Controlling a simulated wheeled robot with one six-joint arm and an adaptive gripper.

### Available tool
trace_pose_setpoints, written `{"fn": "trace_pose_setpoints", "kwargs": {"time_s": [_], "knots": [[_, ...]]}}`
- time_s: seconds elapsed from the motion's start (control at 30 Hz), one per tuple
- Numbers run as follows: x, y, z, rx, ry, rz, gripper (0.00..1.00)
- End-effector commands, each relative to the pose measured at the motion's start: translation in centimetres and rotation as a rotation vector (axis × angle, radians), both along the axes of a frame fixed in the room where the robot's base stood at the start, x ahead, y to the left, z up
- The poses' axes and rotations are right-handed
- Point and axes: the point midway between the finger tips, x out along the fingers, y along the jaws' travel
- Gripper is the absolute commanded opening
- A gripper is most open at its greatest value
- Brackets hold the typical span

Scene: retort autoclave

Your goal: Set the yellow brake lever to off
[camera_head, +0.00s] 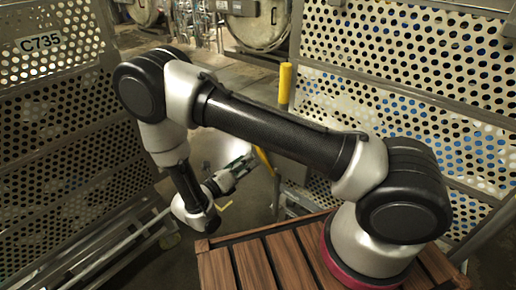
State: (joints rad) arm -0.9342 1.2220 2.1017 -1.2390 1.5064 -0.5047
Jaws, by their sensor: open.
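Two yellow parts could belong to the brake lever, and I cannot tell which. One is an upright yellow grip (285,83) on a grey stem beside the right perforated cage, above my arm. The other is a short, tilted yellow bar (264,160) below my forearm. My arm hides what lies between them. My gripper (246,164) is open and small in view, pointing right toward the tilted bar. It appears just left of that bar; I cannot tell whether they touch. Nothing shows between the fingers.
A perforated cage cart labelled C735 (48,150) stands at left. Another perforated cage (410,90) stands at right. Round autoclave doors (255,22) and pipework are at the back.

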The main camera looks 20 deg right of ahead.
Motion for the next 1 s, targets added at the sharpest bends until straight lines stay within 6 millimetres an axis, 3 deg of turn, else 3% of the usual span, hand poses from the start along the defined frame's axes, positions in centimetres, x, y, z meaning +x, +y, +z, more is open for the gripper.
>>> {"fn": "trace_pose_setpoints", "kwargs": {"time_s": [0.5, 0.87, 0.9, 1.0], "knots": [[3.7, -5.9, 0.2, -0.016, 0.017, -0.010, 0.43], [4.2, -6.6, 0.2, -0.016, 0.016, -0.007, 0.43], [4.2, -6.6, 0.2, -0.015, 0.015, -0.007, 0.41], [4.2, -6.6, 0.2, -0.015, 0.015, -0.007, 0.23]]}}
